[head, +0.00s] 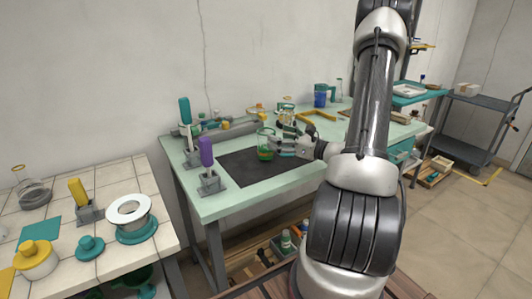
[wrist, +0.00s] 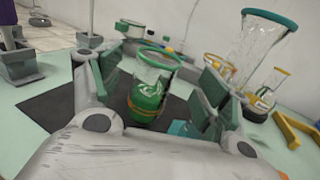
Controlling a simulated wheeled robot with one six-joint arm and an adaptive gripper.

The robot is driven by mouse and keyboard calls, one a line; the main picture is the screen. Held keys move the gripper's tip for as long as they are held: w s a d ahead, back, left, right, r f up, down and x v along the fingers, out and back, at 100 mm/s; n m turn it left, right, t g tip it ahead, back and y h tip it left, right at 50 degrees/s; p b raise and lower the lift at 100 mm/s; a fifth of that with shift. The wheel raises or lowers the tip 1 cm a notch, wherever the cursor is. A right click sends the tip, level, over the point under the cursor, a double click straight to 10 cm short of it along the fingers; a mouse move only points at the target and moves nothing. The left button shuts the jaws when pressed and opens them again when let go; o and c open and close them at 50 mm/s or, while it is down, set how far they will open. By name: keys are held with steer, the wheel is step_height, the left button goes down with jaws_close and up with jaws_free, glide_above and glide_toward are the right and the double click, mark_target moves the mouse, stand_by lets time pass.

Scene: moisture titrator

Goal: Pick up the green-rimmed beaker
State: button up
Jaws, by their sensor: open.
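The green-rimmed beaker (wrist: 152,92) is a clear glass with green contents or a green printed lower part and an orange band near its base. It stands upright on the black mat (wrist: 55,115). In the head view the beaker (head: 265,146) is near the mat's back edge. My gripper (wrist: 160,90) is open, with its grey-green finger pads on either side of the beaker. A gap shows on the left; on the right I cannot tell the clearance. In the head view my gripper (head: 284,143) reaches in from the right at beaker height.
A purple-handled tool (head: 206,153) and a teal-handled tool (head: 185,115) stand at the table's left. Behind and right in the wrist view are a tall teal-rimmed glass (wrist: 262,50), an orange-rimmed beaker (wrist: 218,68) and a yellow frame (wrist: 292,130). The front mat is clear.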

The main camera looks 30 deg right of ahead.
mark_target(266, 133)
steer(key=x, duration=0.6)
steer(key=shift+w+a, duration=0.1)
jaws_close()
step_height(266, 133, up, 18)
steer(key=c, duration=0.6)
jaws_free()
jaws_close()
